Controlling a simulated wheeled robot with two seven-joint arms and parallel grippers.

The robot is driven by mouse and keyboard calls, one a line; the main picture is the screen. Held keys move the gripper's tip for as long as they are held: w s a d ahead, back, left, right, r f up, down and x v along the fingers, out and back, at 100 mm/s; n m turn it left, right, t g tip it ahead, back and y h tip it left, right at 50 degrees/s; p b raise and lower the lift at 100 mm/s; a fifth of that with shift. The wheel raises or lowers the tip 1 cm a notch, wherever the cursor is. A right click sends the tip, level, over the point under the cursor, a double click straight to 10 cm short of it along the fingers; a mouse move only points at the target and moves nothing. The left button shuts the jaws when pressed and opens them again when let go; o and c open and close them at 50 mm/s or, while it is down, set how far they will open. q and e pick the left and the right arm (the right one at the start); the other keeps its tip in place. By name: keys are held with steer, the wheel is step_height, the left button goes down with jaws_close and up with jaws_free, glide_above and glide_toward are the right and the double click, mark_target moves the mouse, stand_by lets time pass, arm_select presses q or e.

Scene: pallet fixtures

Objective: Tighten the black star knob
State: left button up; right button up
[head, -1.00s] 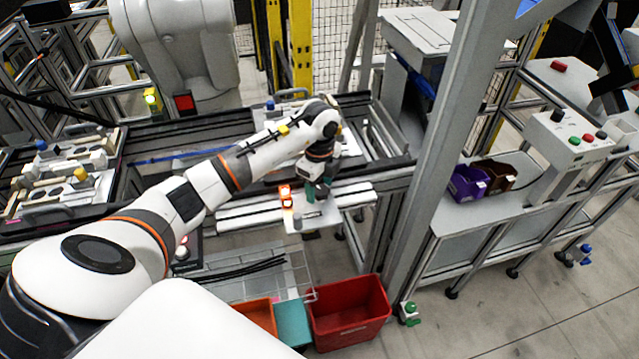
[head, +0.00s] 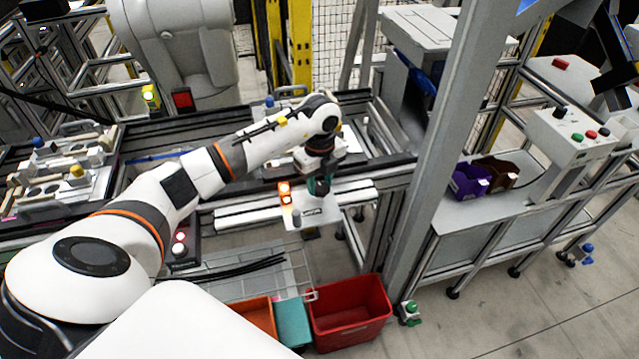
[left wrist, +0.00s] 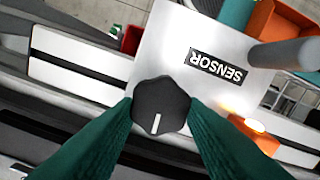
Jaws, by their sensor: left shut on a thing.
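The black star knob (left wrist: 161,105) shows in the left wrist view, with a white line on its face pointing toward the bottom of the picture. It sits at the edge of a pale plate marked SENSOR (left wrist: 215,70). My left gripper (left wrist: 160,112) has its two green fingers on either side of the knob, shut on it. In the head view my left gripper (head: 318,186) points down over the sensor plate (head: 310,213), and it hides the knob there. My right gripper is not in view.
A lit orange lamp (head: 285,192) stands just left of the plate. A grey post (left wrist: 285,54) rises near the plate. A red bin (head: 350,318) and an orange bin (head: 252,314) are below. A tall metal post (head: 432,150) stands to the right.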

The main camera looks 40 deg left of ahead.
arm_select(q)
steer(key=m+b, duration=0.2)
steer(key=m, duration=0.2)
steer(key=shift+w+m, duration=0.15)
steer(key=shift+m, duration=0.15)
steer(key=m+b, duration=0.2)
steer(key=m, duration=0.2)
steer(key=shift+d+m, duration=0.1)
steer(key=shift+m, duration=0.2)
steer(key=m+b, duration=0.2)
steer(key=m, duration=0.2)
steer(key=shift+w+d+m+b, duration=0.1)
steer(key=shift+m+b, duration=0.2)
steer(key=shift+r+m+b, duration=0.1)
steer(key=shift+m+b, duration=0.65)
steer(key=shift+m, duration=1.25)
steer(key=o, duration=1)
